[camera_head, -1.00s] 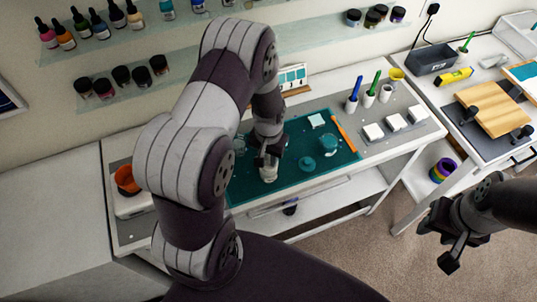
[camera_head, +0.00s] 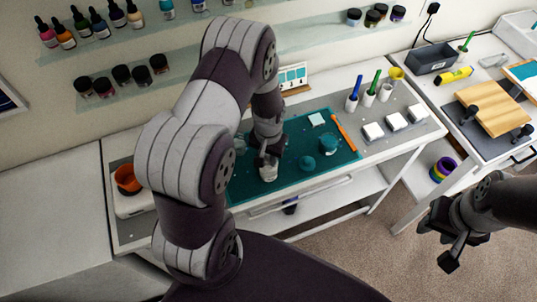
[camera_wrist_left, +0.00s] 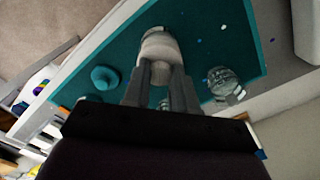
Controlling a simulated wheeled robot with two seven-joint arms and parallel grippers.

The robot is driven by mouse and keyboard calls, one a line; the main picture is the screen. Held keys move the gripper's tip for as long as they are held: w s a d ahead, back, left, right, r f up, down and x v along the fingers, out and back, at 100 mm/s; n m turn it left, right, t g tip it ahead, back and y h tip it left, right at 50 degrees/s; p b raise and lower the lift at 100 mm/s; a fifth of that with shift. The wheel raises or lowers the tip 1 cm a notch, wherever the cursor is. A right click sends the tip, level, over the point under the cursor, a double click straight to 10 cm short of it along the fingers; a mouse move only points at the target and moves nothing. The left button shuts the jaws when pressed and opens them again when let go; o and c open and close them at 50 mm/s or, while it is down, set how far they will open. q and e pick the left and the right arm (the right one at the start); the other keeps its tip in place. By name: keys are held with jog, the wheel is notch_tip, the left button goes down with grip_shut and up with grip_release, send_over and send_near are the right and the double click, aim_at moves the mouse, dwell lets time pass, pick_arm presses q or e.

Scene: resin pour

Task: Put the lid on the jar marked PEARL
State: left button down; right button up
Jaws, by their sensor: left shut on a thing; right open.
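My left gripper (camera_head: 268,157) is low over the teal mat (camera_head: 240,193), near its front edge, shut on a pale, whitish round object (camera_head: 268,173). In the left wrist view this pale object (camera_wrist_left: 159,45) shows beyond the fingers (camera_wrist_left: 160,85); I cannot tell whether it is a lid, a jar or both, and no PEARL mark is readable. A teal knob-like piece (camera_head: 307,163) sits on the mat to its right. A glass jar with teal contents (camera_head: 328,144) stands behind that. Another glass jar (camera_wrist_left: 223,81) shows in the left wrist view. My right gripper (camera_head: 437,243) is open and empty, over the floor.
An orange stick (camera_head: 344,131) lies at the mat's right end. White blocks (camera_head: 395,121) and cups with pens (camera_head: 367,95) stand to the right. An orange cup (camera_head: 127,180) stands at the left. Shelves with small bottles (camera_head: 120,75) are on the wall behind.

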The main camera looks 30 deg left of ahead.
pick_arm(q)
jog(key=shift+c, duration=1.8)
grip_release()
jog(key=shift+r+p, duration=3)
jog(key=shift+r, duration=0.55)
grip_shut()
jog(key=shift+f, duration=0.2)
